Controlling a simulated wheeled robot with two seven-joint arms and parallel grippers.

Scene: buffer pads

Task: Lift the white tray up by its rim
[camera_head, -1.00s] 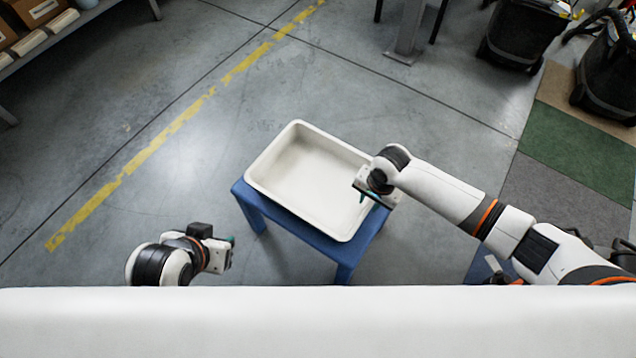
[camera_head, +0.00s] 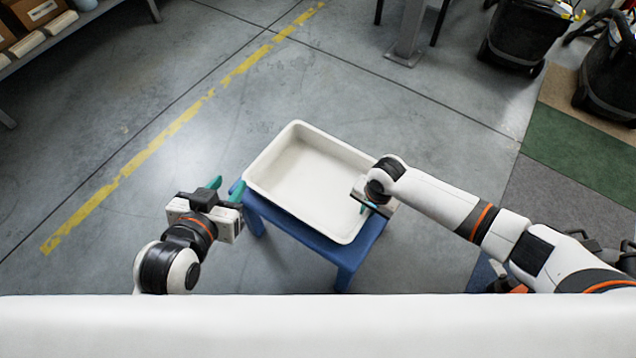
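The white tray (camera_head: 306,176) is a shallow, empty rectangular tub. It rests on a blue table (camera_head: 318,246) in the middle of the head view. My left gripper (camera_head: 226,190) is just left of the tray's left corner, with its two teal fingers spread apart and nothing between them. My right gripper (camera_head: 368,208) is over the tray's right rim, pointing down. Its fingers are mostly hidden by its own body, so I cannot tell whether they grip the rim.
Grey floor with a yellow line (camera_head: 150,152) lies open to the left. A shelf with boxes (camera_head: 38,12) is at the top left. Black bins (camera_head: 522,30) and floor mats (camera_head: 580,150) are at the right. A grey post (camera_head: 408,30) stands behind the table.

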